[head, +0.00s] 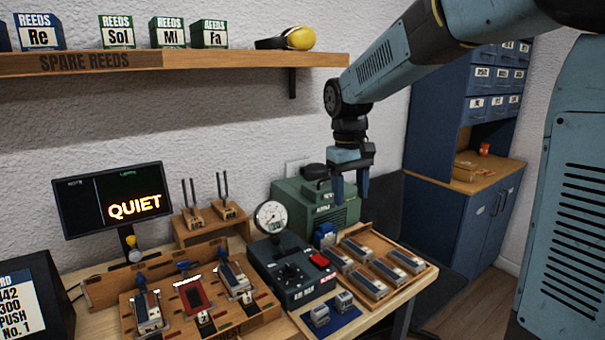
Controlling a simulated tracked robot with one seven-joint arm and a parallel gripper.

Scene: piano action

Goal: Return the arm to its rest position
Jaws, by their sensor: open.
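My gripper (350,188) hangs from my blue-grey arm with its fingers pointing down. Its two fingers stand apart with nothing between them. It is above the right part of the workbench, in front of the green machine (315,205) and above the wooden tray (424,277). The tray holds several grey-topped blocks. How high the fingers are above the tray is hard to tell.
A control box with a gauge (271,217) stands mid-bench, left of the tray. A wooden rack (262,314) with three modules is further left, below a screen (110,202) reading QUIET. A shelf (190,64) runs along the wall. A blue cabinet (435,215) stands right.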

